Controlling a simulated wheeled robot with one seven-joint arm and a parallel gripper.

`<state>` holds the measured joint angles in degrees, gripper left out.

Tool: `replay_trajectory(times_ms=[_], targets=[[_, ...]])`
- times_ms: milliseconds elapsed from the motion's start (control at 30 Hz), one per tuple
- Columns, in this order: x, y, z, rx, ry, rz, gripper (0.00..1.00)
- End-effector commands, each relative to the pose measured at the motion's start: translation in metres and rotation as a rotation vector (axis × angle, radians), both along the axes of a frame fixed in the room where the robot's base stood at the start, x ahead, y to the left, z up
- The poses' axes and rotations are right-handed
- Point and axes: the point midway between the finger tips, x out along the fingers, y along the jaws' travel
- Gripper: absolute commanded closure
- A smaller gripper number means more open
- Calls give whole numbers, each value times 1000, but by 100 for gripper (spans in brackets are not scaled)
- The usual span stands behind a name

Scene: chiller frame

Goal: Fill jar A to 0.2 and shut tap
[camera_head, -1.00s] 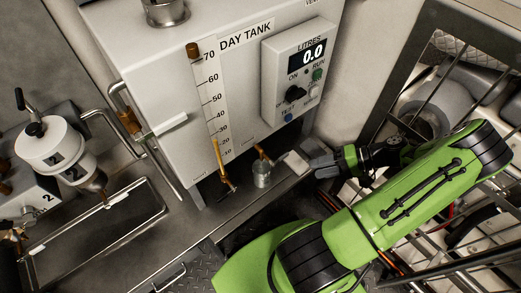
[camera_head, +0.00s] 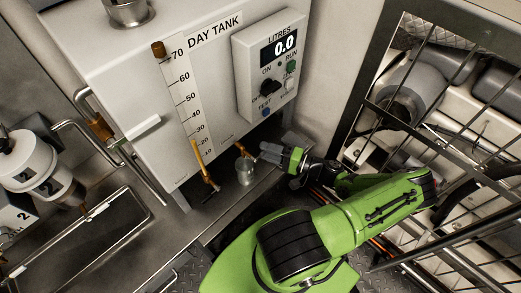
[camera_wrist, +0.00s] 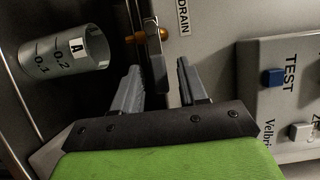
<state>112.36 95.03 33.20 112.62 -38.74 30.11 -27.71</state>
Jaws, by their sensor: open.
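Jar A (camera_wrist: 65,50) is a small grey cup marked "A", 0.1 and 0.2. It stands upright below the brass drain tap in the head view (camera_head: 246,171). I see no clear liquid level in it. The drain tap (camera_wrist: 150,37), beside the DRAIN label, has a grey lever (camera_wrist: 158,68) that reaches toward the space between my fingertips. My gripper (camera_wrist: 160,85) is open, with its fingers on either side of the lever's end; I cannot tell whether they touch it. In the head view my gripper (camera_head: 268,153) is just right of the jar and tap.
The day tank (camera_head: 120,105) has a gauge strip and a second brass tap (camera_head: 206,178) on its left. The control box (camera_head: 268,65) reads 0.0 litres; its TEST button (camera_wrist: 273,78) is near my right finger. A barred frame (camera_head: 365,95) stands at the right.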

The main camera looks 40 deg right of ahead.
Motion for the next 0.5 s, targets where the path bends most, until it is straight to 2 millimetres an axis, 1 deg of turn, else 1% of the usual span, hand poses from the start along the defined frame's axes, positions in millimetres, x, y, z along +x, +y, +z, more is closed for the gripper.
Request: replay_trajectory(times_ms=[33,100,200,433,467,500], targets=[[9,5,-1,2,-2,3,57],[17,8,-1,2,-1,2,57],[24,11,0,1,0,1,57],[25,11,0,1,1,0,57],[25,11,0,1,1,0,59],[25,11,0,1,1,0,65]])
